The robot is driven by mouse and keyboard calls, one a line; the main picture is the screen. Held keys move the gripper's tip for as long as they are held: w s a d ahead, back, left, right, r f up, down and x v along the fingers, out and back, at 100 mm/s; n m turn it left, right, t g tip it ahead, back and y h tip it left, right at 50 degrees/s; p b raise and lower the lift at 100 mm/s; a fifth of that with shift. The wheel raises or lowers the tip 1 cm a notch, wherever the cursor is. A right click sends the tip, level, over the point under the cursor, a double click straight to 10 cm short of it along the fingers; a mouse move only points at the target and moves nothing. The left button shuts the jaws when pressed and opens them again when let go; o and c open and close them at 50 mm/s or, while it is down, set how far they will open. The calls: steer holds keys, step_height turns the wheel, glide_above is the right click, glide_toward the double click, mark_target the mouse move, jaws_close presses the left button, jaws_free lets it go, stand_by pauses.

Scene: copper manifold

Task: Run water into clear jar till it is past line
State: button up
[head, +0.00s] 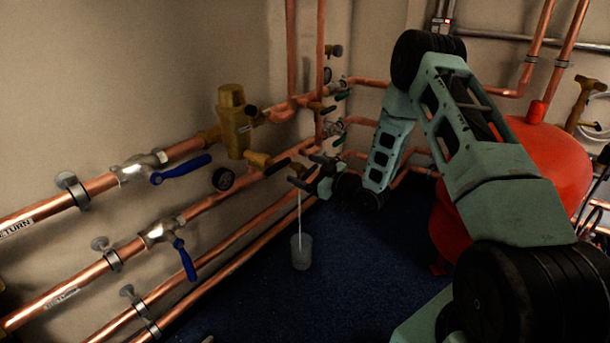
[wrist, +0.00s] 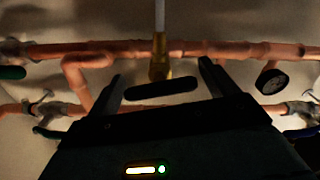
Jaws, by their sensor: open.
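The clear jar (head: 301,252) stands upright on the blue floor below a small brass drain tap (head: 298,170). A thin pale stream (head: 299,215) runs from the tap down into the jar. The water level and the line are too small to make out. My gripper (head: 312,170) is at the tap, open. In the wrist view the brass tap (wrist: 160,68) and the pale stream (wrist: 159,16) show beyond my gripper (wrist: 160,78). A dark tap handle (wrist: 160,88) lies crosswise between the spread fingers; I cannot tell whether they touch it.
Copper pipes with blue-handled valves (head: 181,170) run along the left wall. A round gauge (head: 223,179) and a brass body (head: 233,122) sit close left of the tap. A red tank (head: 540,160) stands at the right. The floor around the jar is clear.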

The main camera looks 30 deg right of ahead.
steer(key=shift+w+a, duration=0.1)
steer(key=shift+w, duration=0.2)
steer(key=c, duration=1)
steer(key=p, duration=0.1)
steer(key=m+p, duration=0.1)
steer(key=shift+r+m+p, duration=0.3)
steer(key=shift+p, duration=0.05)
steer(key=shift+f+m+p, duration=0.25)
steer(key=shift+m+p, duration=0.4)
steer(key=shift+m, duration=0.15)
steer(key=o, duration=1)
steer(key=p+v, duration=0.5)
steer(key=v, duration=1.2)
steer(key=shift+s+p, duration=0.2)
steer(key=shift+p, duration=0.2)
